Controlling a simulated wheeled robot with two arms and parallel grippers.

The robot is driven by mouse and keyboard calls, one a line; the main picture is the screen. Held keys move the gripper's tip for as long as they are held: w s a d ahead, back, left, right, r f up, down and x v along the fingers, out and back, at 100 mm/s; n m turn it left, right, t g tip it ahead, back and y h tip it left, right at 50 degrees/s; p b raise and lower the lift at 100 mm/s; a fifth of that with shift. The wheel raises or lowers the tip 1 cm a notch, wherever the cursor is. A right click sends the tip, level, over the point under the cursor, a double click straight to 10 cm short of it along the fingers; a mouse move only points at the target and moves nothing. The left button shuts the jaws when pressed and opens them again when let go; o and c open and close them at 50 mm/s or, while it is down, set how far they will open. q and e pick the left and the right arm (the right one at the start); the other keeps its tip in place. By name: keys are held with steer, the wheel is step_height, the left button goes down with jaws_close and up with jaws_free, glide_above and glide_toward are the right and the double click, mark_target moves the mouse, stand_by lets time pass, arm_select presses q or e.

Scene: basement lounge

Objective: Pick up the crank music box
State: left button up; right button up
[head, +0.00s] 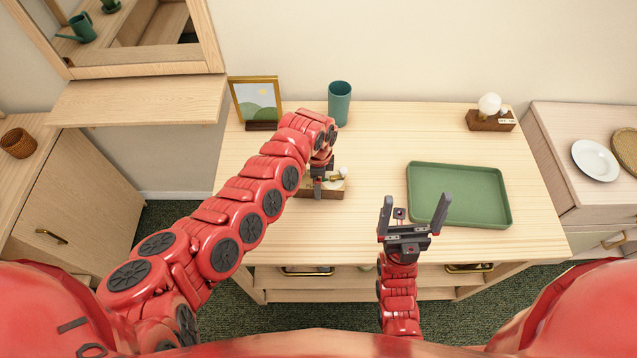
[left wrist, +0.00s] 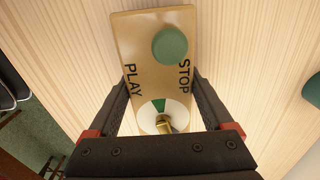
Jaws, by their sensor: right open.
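The crank music box (head: 322,193) is a small wooden box near the left middle of the table, partly hidden by my left arm. In the left wrist view its brass top plate (left wrist: 145,45) shows the words PLAY and STOP, a round green part and a white disc with a green wedge. My left gripper (head: 319,188) is right over it, with one finger on each side of the plate. Whether the fingers touch it cannot be told. My right gripper (head: 413,215) is open and empty above the table's front, left of the green tray.
The green tray (head: 460,167) lies empty on the right. A bulb on a wooden base (head: 490,122) stands at the back right. A teal cup (head: 340,104) and a framed picture (head: 256,100) stand at the back left. Bare table (head: 385,135) lies between cup and tray.

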arm_select(q)
steer(key=c, duration=1.1)
steer(key=shift+r, duration=0.15)
steer(key=shift+w+r+b, duration=0.1)
steer(key=shift+r+b, duration=0.2)
steer(key=shift+r, duration=0.25)
step_height(320, 180, up, 2)
steer(key=shift+r+b, duration=0.1)
steer(key=shift+b, duration=0.3)
steer(key=s+p, duration=0.2)
steer(key=p, duration=0.1)
steer(key=s+r+p, duration=0.1)
steer(key=s+p, duration=0.2)
steer(key=shift+s+r, duration=0.1)
steer(key=shift+s, duration=0.1)
steer(key=s, duration=0.5)
steer(key=s+a, duration=0.1)
steer(key=s, duration=0.2)
steer(key=shift+s+a, duration=0.1)
steer(key=shift+s, duration=0.25)
steer(key=shift+s+a+r, duration=0.1)
steer(key=shift+s+a, duration=0.05)
steer(key=shift+s, duration=0.85)
